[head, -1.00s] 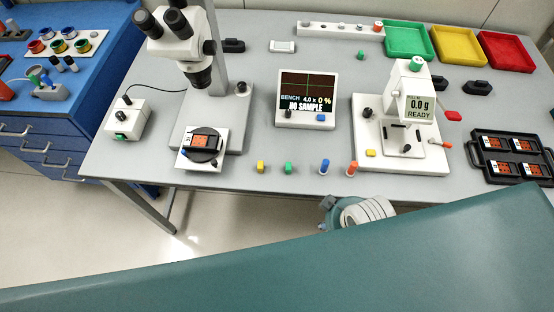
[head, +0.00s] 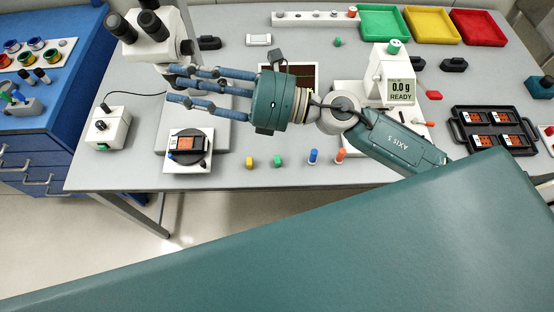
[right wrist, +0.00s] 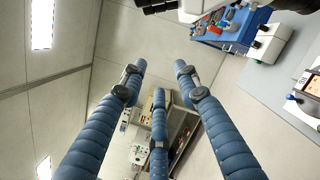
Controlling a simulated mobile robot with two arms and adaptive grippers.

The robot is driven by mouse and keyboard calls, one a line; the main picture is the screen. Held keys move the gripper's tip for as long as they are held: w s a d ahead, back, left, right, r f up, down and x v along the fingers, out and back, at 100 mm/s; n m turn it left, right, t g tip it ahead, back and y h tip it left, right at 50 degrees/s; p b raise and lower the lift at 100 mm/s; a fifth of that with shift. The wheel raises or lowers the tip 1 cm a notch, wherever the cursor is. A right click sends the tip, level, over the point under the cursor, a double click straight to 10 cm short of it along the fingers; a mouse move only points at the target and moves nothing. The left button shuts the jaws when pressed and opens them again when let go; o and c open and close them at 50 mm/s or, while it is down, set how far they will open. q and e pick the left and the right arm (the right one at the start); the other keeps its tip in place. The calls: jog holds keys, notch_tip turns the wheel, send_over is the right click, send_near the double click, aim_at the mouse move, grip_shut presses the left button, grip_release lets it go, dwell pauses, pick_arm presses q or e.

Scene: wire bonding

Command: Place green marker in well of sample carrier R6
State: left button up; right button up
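A small green marker (head: 278,161) stands near the table's front edge, between a yellow one (head: 249,162) and a blue one (head: 313,157). Another small green piece (head: 337,41) is at the back. A dark sample carrier (head: 187,147) with an orange face lies on the microscope stage; several similar carriers sit in the black tray (head: 455,135) at right. My left gripper is not in view.
The microscope (head: 158,45) stands close to my right fingers. A white switch box (head: 106,128) is at left. Green, yellow and red trays (head: 478,27) line the back.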

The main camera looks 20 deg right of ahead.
notch_tip(320, 180, down, 7)
jog(key=s+n+g+h, duration=0.2)
jog(key=s+n+g, duration=0.15)
jog(key=n, duration=0.25)
jog(key=n+g+h, duration=0.4)
jog(key=n+h, duration=0.2)
jog(key=h, duration=0.5)
send_near(278, 159)
jog(key=p+x, duration=0.1)
jog(key=x, duration=0.2)
jog(key=shift+f+p, duration=0.1)
jog(key=shift+p, duration=0.25)
jog(key=shift+a+f+p, duration=0.25)
jog(key=shift+f+p, duration=0.25)
jog(key=p+x, duration=0.1)
jog(key=x, duration=0.2)
jog(key=shift+w+a+f+p, duration=0.1)
jog(key=shift+a+f+p, duration=0.1)
jog(key=shift+f+p, duration=0.15)
jog(key=shift+w+a+f, duration=0.1)
jog(key=shift+a+f, duration=0.05)
jog(key=shift+f, duration=0.25)
jog(key=c, duration=0.5)
